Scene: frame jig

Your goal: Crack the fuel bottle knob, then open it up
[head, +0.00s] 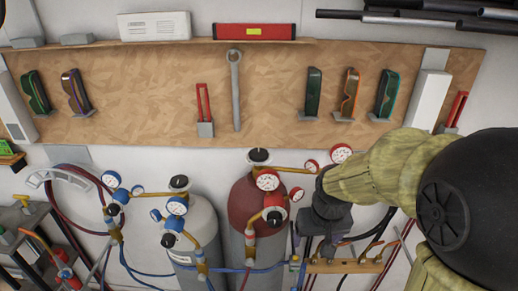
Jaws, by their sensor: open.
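The fuel bottle is most likely the maroon-topped cylinder (247,203) at lower centre in the head view; no label is readable. A dark knob (259,156) sits on its top, with red-rimmed gauges and brass fittings beside it. A grey cylinder (203,222) with its own dark knob (179,182) and blue-rimmed gauges stands to its left. My gripper (318,248) is open, pointing down to the right of the maroon-topped bottle, below its knob and apart from it. Its fingertips are small and dark, and I cannot see anything between them.
A brass rack with hoses (345,266) lies just below and right of my gripper. Blue hoses cross in front of the cylinders. A wooden tool board (275,85) with hung tools is behind. A cart (45,240) stands at the left. The space above the knobs looks clear.

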